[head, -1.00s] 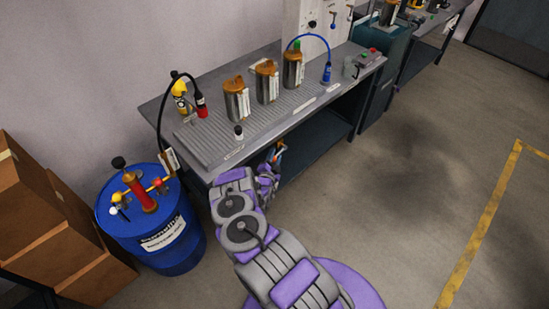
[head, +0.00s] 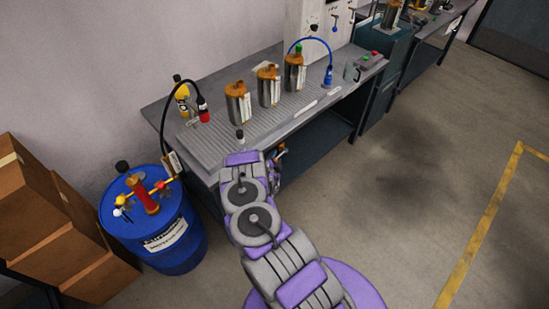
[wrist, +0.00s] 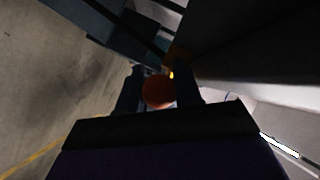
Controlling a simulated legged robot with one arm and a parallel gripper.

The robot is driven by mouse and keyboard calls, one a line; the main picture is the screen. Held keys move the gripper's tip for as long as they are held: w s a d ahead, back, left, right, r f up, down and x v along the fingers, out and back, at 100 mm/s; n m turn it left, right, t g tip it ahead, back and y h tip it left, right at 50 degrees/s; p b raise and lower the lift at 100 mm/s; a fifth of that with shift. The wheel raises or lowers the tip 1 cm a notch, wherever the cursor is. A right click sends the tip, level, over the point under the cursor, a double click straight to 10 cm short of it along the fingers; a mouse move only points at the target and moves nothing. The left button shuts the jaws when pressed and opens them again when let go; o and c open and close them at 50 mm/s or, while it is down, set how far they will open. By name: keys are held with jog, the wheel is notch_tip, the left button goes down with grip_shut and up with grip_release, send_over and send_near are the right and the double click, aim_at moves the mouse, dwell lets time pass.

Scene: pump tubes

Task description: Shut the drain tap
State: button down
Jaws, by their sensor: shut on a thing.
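In the wrist view my gripper (wrist: 160,92) has its two dark fingers on either side of a rounded orange-red thing (wrist: 158,90), which appears to be the drain tap's handle. The fingers are shut on it. A small orange glint shows just beyond it, and the rest of the tap is dark or hidden. In the head view my arm reaches to the front edge of the bench. My gripper (head: 280,154) shows only in part there, below the bench top, with a bit of orange beside it. The handle's angle cannot be told.
The bench (head: 216,155) carries a ribbed tray with several metal canisters. A blue drum (head: 160,236) with a red pump stands left of my arm, by stacked cardboard boxes (head: 45,230). The bench's front edge lies over my gripper. Open floor (head: 400,230) is to the right.

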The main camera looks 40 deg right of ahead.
jog(key=shift+s+d+r+m+g+y, duration=0.4)
jog(key=shift+d+r+m+y, duration=0.05)
jog(key=shift+d+m+y, duration=0.1)
jog(key=c, duration=1.2)
grip_release()
jog(key=shift+o, duration=1.4)
jog(key=shift+s+d+r, duration=0.15)
jog(key=shift+o, duration=0.7)
jog(key=shift+w+f, duration=0.2)
jog(key=shift+f, duration=0.1)
jog(key=shift+s+a+r+p, duration=0.1)
jog(key=shift+a+r+p, duration=0.1)
jog(key=shift+a, duration=0.25)
jog(key=shift+s+a+r+p, duration=0.1)
jog(key=shift+a+r, duration=0.05)
jog(key=shift+a, duration=0.3)
jog(key=p+v, duration=0.2)
jog(key=v, duration=1.3)
jog(key=shift+s, duration=0.45)
